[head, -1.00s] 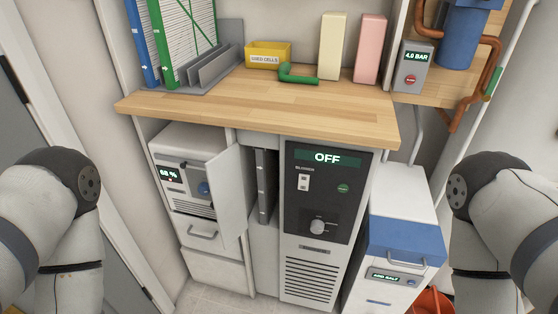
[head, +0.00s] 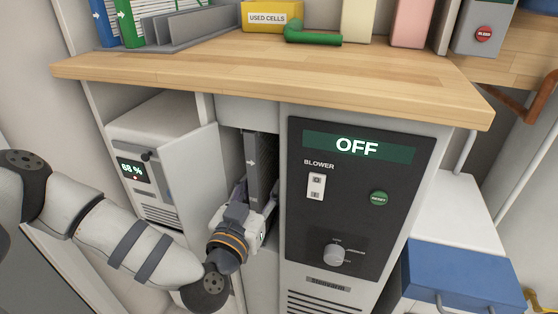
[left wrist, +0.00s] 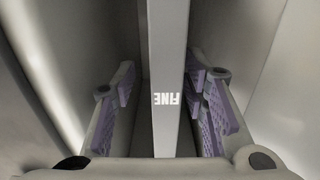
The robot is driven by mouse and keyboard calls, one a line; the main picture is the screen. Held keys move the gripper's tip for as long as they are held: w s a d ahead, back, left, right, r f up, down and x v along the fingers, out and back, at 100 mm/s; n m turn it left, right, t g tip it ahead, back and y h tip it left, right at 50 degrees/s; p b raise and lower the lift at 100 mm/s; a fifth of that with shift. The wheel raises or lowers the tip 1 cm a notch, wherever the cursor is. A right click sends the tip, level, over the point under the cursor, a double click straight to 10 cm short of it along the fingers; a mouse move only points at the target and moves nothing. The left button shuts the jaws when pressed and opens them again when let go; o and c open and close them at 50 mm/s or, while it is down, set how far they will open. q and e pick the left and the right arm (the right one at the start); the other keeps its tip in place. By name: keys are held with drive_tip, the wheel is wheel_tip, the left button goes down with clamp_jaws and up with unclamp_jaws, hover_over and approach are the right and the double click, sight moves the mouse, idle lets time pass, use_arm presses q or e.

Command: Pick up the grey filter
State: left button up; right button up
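The grey filter (head: 252,165) stands upright in a narrow open slot left of the blower panel, with a white arrow on its front edge. In the left wrist view the filter (left wrist: 168,60) shows as a flat grey edge with upside-down "FINE" lettering. My left gripper (head: 254,192) is at the slot, with its fingers on either side of the filter. In the left wrist view my left gripper (left wrist: 165,95) is open, with purple pads; a gap shows on the left, and I cannot tell whether the right pad touches. My right gripper is not in view.
An open white door (head: 192,190) stands just left of the slot. The blower panel (head: 350,215) reads "OFF" at the right. A wooden worktop (head: 270,65) overhangs above. A blue-fronted box (head: 465,275) stands at the lower right.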

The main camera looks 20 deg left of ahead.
sight(277, 158)
use_arm(q)
drive_tip(key=w, duration=0.4)
drive_tip(key=shift+w+a+f+b, duration=0.15)
drive_tip(key=shift+w+b, duration=0.05)
drive_tip(key=shift+b, duration=0.15)
clamp_jaws()
